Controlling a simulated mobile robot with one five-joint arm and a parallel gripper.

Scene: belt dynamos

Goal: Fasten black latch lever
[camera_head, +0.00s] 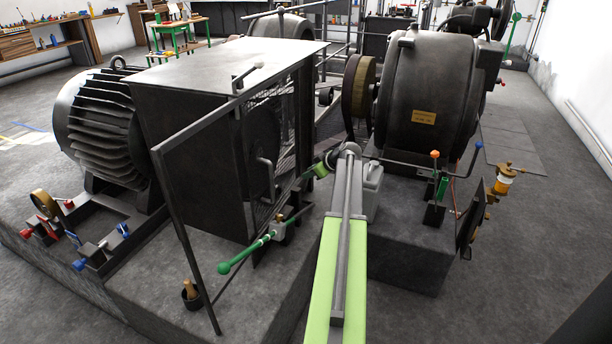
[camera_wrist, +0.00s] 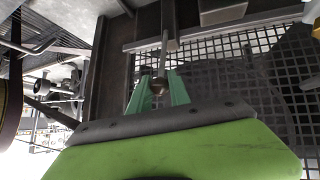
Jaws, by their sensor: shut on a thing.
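The black latch lever (camera_wrist: 164,50) shows in the wrist view as a dark rod with a round knob at its lower end, in front of the wire mesh. My gripper (camera_wrist: 159,88) has its green fingers closed around the knob end. In the head view my gripper (camera_head: 321,170) is beside the right edge of the guard box (camera_head: 195,140), near its mesh door. My own arm and wrist hide most of the lever there, so its exact angle and how it sits at the catch cannot be told.
A green-handled lever (camera_head: 245,254) sticks out low in front of the box. A finned motor (camera_head: 100,125) stands left, and a large dark dynamo (camera_head: 425,95) stands right. Floor is clear at the lower right.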

